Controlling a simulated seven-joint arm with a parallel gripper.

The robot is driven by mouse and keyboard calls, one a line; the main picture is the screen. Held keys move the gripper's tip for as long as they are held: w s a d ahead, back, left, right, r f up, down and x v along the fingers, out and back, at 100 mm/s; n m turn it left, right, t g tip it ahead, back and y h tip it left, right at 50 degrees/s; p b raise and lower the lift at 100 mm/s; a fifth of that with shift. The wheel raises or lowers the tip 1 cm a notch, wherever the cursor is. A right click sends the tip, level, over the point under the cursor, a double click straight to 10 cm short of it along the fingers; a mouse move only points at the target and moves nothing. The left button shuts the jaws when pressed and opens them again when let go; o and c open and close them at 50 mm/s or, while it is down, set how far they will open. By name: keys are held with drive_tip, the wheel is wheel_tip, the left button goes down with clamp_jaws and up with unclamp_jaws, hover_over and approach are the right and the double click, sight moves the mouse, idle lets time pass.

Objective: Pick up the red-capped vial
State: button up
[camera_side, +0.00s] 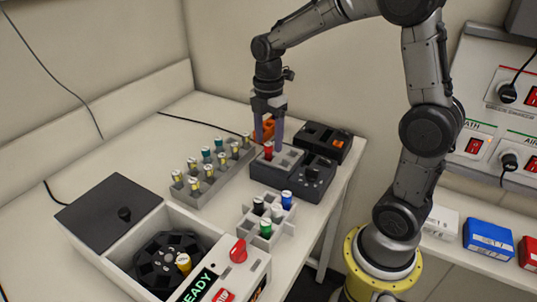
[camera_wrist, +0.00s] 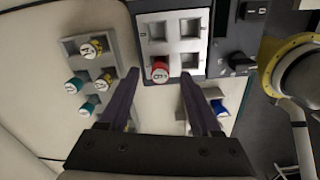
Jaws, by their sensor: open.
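The red-capped vial (camera_side: 268,150) stands upright in a slot of the small grey block on the dark shaker device (camera_side: 300,180). In the wrist view the red cap (camera_wrist: 160,72) sits in the lower left slot of the four-slot block (camera_wrist: 174,45); the other slots look empty. My gripper (camera_side: 268,146) is above and around the vial's position in the side view, its purple fingers pointing down. In the wrist view my gripper (camera_wrist: 157,78) is open, with the red cap between the fingertips and visible gaps on both sides. The vial's lower body is hidden in the slot.
A small rack (camera_side: 266,217) holds black-, green- and blue-capped vials in front. An open centrifuge (camera_side: 165,250) is at the front left.

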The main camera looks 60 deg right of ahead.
sight(268, 144)
drive_tip(key=shift+f, duration=0.6)
clamp_jaws()
wheel_tip(268, 144, up, 10)
idle(0.4)
drive_tip(key=shift+r, duration=0.15)
